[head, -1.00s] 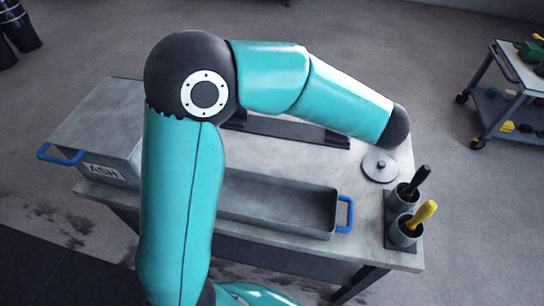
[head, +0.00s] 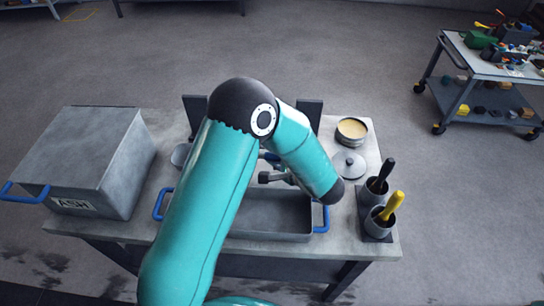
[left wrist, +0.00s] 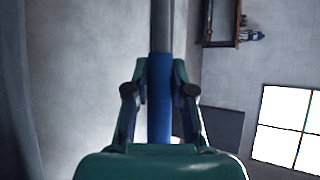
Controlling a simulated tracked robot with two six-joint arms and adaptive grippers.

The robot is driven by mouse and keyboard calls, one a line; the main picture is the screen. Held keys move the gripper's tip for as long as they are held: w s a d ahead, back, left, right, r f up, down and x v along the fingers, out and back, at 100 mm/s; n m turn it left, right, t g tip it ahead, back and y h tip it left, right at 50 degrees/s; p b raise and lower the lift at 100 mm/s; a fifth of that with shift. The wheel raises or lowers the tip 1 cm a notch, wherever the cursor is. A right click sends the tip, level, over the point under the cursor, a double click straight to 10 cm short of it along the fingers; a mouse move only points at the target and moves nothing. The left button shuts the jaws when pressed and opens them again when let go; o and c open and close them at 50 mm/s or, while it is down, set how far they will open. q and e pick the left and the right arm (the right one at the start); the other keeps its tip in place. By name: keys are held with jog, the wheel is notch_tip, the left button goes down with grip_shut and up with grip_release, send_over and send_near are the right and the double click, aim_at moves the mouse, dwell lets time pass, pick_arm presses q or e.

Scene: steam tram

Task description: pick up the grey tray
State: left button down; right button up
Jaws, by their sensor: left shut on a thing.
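The grey tray (head: 270,235) is a long open tray with blue end handles, lying level on the table's front. Its left handle (head: 160,204) and right handle (head: 322,220) both show in the head view. My left gripper (head: 270,168) is partly hidden by my arm, above the tray's back side and apart from both handles. In the left wrist view, its fingers (left wrist: 159,90) are shut on a blue grip (left wrist: 160,110) with a grey shaft (left wrist: 162,25). A rounded grey piece (head: 181,155) shows left of my arm; its link to the shaft is hidden. My right gripper is not in view.
A grey box labelled ASH (head: 100,160) stands left on the table. At right are a tin with pale yellow contents (head: 352,129), a round lid (head: 348,164), and cups holding a black-handled (head: 383,172) and a yellow-handled tool (head: 392,205). A cart (head: 480,85) stands beyond.

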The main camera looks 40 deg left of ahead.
pick_arm(q)
jog(key=shift+f, duration=0.65)
jog(key=shift+f, duration=0.2)
jog(key=c, duration=1)
grip_release()
jog(key=shift+r, duration=0.1)
